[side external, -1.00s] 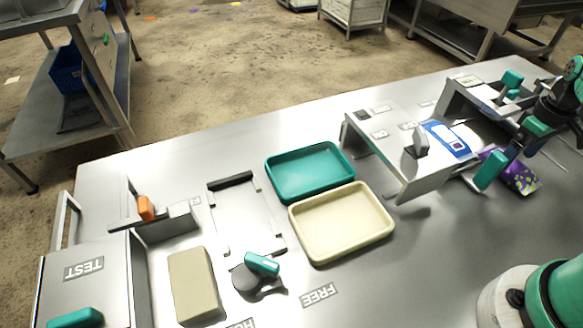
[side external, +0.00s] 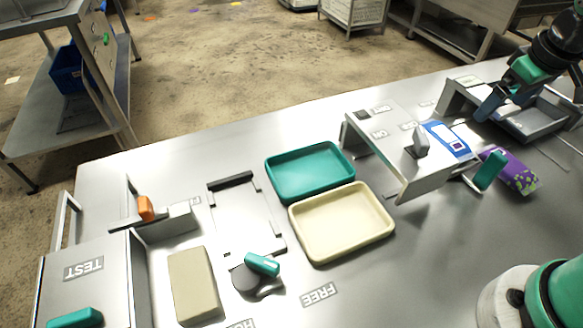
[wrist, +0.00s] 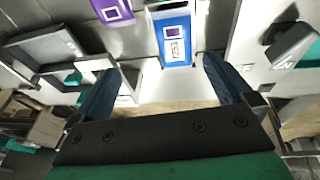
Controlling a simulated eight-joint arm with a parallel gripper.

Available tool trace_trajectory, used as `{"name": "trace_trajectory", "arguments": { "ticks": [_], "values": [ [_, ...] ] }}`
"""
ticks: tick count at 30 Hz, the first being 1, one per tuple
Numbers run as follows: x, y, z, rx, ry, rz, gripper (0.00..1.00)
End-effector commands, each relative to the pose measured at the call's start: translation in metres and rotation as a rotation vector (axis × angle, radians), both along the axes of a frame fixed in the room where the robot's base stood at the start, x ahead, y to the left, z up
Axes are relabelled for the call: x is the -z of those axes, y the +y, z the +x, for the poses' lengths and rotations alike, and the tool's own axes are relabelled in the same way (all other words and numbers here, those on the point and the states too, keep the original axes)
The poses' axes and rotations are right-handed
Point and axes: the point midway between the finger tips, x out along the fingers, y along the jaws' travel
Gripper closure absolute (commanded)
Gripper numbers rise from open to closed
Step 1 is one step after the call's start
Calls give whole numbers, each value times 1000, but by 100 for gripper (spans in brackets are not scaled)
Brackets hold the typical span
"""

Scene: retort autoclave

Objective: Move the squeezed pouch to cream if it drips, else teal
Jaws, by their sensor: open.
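A blue-and-white pouch (side external: 447,140) lies on the sloped metal stand at the right; it also shows between my fingers in the wrist view (wrist: 173,40). A purple pouch (side external: 514,172) with green specks lies on the table beside that stand, partly behind a teal handle (side external: 490,171). Its edge shows at the top of the wrist view (wrist: 112,10). The teal tray (side external: 310,172) and cream tray (side external: 341,224) sit side by side, and both look empty. My gripper (side external: 487,107) is open and empty at the back right, beyond the blue pouch. I see no drip.
The metal stand (side external: 400,170) with labels and a grey knob rises right of the trays. A grey shallow pan (side external: 535,122) stands at the back right. At left are a TEST box (side external: 85,268), a beige block (side external: 193,285) and a teal-handled dark disc (side external: 247,280).

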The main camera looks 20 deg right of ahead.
Motion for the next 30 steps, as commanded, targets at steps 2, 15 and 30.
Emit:
{"name": "trace_trajectory", "arguments": {
  "ticks": [2, 15, 30],
  "values": [
    [-1, 40, 6, -25, -114, -1, 0],
    [0, 117, 9, -32, -383, 110, 0],
    [3, 93, 14, -15, -311, 64, 0]
  ]
}}
